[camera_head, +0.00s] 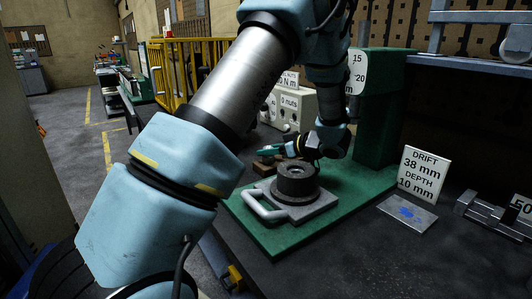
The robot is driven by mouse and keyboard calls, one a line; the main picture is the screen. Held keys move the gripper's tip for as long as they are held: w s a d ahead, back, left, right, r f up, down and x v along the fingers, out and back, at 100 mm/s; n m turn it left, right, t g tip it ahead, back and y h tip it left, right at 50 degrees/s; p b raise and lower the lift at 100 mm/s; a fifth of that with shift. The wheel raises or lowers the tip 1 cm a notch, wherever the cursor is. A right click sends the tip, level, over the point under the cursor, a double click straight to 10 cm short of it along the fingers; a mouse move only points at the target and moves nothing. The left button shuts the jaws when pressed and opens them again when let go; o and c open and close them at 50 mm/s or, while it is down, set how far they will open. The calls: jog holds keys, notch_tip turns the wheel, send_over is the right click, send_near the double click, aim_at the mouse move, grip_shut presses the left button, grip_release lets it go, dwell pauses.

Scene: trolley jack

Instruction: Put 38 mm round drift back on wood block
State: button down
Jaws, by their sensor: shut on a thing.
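My gripper (266,151) is small in the view, behind the dark round part on the green press base. Its fingers point left, low over a brown wood block (262,169). They are shut on a small dark thing at the block, taken to be the 38 mm round drift. The fingers and the wrist hide most of it, and I cannot tell whether it touches the block. The block is partly hidden behind the round part.
A dark ring-shaped part (298,180) sits on a grey plate (310,210) with a loop handle, on the green base (270,238). A green column (378,110) rises behind. A sign (421,174) reads drift 38 mm, depth 10 mm.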

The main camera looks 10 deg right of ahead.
jog(key=shift+c, duration=2.3)
grip_release()
